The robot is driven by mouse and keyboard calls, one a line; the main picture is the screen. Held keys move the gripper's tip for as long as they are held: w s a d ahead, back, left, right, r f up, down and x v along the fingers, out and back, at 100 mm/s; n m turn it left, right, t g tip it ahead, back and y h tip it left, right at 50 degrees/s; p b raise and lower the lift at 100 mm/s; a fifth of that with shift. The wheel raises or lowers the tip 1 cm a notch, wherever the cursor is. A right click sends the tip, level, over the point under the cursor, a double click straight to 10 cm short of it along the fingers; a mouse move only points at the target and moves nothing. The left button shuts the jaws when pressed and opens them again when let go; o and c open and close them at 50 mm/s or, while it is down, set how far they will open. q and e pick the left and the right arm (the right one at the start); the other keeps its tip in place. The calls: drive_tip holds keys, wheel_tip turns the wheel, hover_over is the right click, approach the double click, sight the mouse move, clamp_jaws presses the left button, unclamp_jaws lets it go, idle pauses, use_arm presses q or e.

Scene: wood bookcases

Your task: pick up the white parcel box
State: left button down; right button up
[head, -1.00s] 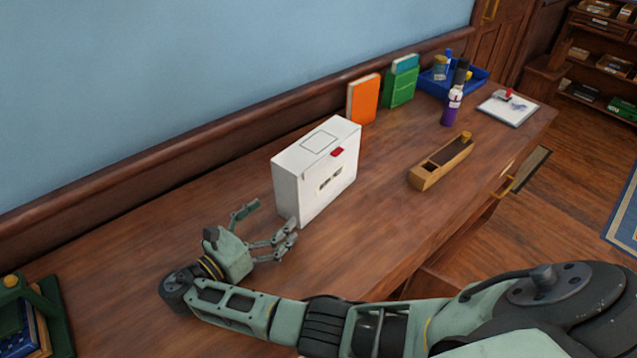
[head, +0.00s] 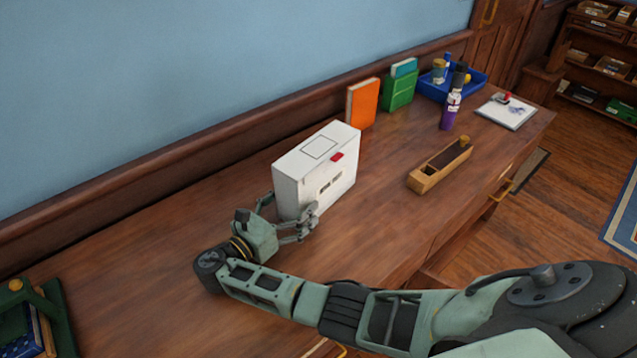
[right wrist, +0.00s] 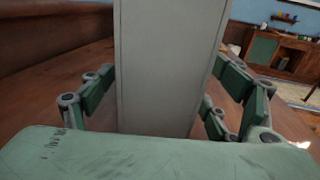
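The white parcel box (head: 300,187), with a red tab on its upper front edge and dark print on its front, stands upright on the wooden desk. My right gripper (head: 290,207) is at the box's left end, with one finger along the back side and the other along the front face. In the right wrist view the box's narrow end (right wrist: 165,70) stands between the open fingers, close to both; I cannot tell whether they touch it. My left gripper is not in view.
Behind the box along the wall stand an orange book (head: 362,103) and a green holder (head: 399,93). A wooden tray (head: 430,180), purple bottle (head: 450,115), blue bin (head: 482,81) and clipboard (head: 520,113) are to the right. The desk front is clear.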

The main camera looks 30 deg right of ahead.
drive_tip(key=c, duration=1.3)
drive_tip(key=shift+r, duration=0.15)
